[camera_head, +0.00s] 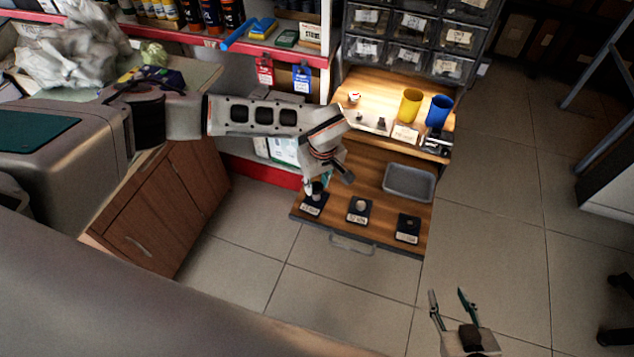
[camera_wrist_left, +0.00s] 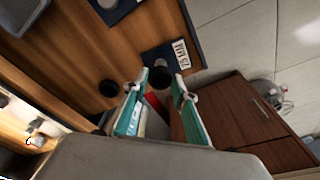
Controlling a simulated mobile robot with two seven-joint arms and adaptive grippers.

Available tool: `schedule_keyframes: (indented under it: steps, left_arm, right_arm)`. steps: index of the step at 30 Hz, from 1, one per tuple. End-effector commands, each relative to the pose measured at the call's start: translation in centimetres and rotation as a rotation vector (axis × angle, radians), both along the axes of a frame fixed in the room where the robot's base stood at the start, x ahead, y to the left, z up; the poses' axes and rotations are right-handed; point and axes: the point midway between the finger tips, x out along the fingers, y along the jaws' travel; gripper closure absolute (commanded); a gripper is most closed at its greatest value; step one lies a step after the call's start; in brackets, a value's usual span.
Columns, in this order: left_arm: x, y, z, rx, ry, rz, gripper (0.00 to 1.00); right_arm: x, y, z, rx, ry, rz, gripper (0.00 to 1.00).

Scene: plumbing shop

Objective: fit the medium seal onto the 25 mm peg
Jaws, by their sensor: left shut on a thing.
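My left gripper (camera_head: 316,188) reaches down over the left of three dark peg blocks in the pulled-out drawer. In the left wrist view its teal fingers (camera_wrist_left: 160,80) are shut on a dark round seal (camera_wrist_left: 160,76). Beside the seal lies the dark block with the 25 mm label (camera_wrist_left: 181,53), which is the left block (camera_head: 312,206) in the head view. My right gripper (camera_head: 452,308) is open and empty, above the floor at lower right.
The middle block (camera_head: 358,211) and right block (camera_head: 408,228) stand in the same drawer (camera_head: 380,228). A grey tray (camera_head: 409,197) lies behind them. The shelf above holds a yellow cup (camera_head: 410,105) and a blue cup (camera_head: 438,111). A wooden cabinet (camera_head: 165,208) stands to the left.

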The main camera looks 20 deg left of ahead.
Motion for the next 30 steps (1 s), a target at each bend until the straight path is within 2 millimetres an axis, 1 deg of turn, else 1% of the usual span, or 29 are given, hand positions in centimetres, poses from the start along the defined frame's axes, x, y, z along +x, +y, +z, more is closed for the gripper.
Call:
schedule_keyframes:
  steps: [12, 23, 24, 25, 30]
  left_arm:
    - [0.03, -0.03, 0.09, 0.000, -0.001, -0.001, 0.82]
    - [0.00, -0.03, -0.01, 0.000, 0.000, 0.000, 0.82]
    - [0.00, -0.03, -0.02, 0.000, 0.000, 0.000, 0.68]
    - [0.00, -0.03, -0.02, 0.000, 0.000, 0.000, 0.67]
    - [0.00, -0.03, -0.01, 0.000, 0.000, 0.000, 0.67]
  right_arm:
    - [0.14, 0.00, 0.49, 0.000, -0.004, 0.000, 0.60]
    - [0.14, 0.00, 0.45, 0.000, -0.004, 0.000, 0.60]
    - [0.14, 0.00, 0.45, 0.000, -0.004, 0.000, 0.60]
    - [0.14, -0.01, 0.46, 0.000, -0.004, 0.000, 0.60]
    - [0.14, 0.00, 0.45, 0.000, -0.004, 0.000, 0.60]
